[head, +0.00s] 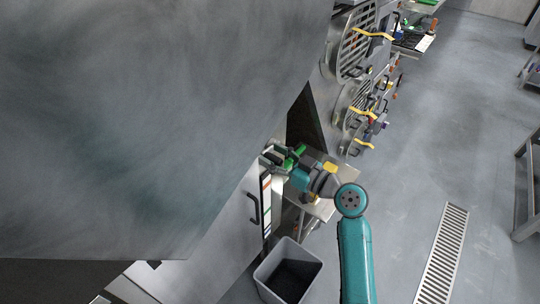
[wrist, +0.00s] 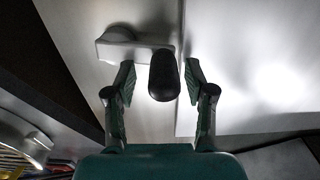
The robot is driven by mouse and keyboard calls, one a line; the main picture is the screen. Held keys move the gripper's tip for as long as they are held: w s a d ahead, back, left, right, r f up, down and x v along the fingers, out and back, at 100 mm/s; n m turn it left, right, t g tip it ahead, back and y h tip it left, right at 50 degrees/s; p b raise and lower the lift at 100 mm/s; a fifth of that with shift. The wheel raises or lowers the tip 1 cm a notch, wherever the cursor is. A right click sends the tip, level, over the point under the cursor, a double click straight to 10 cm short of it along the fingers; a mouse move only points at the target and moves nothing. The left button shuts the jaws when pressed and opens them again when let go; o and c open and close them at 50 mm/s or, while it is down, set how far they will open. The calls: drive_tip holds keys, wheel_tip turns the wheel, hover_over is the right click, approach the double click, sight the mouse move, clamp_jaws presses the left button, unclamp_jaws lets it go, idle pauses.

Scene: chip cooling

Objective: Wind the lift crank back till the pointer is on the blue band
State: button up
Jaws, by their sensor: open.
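The lift crank shows in the wrist view as a pale metal arm (wrist: 118,48) with a black knob (wrist: 163,76) at its end. My gripper (wrist: 159,80) is open, with one finger on each side of the knob and a gap visible at both. In the head view my gripper (head: 283,157) is at the machine's side, above a narrow upright strip with coloured bands (head: 266,205). The strip is small there; I cannot make out the pointer or which band it is on. The crank is hidden by my gripper in the head view.
A large grey machine body (head: 140,110) fills the left of the head view. A black door handle (head: 253,208) sticks out beside the strip. A grey bin (head: 288,272) stands below my arm. Round grilled units (head: 355,45) stand beyond.

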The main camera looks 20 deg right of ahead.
sight(282, 160)
drive_tip(key=shift+v, duration=4)
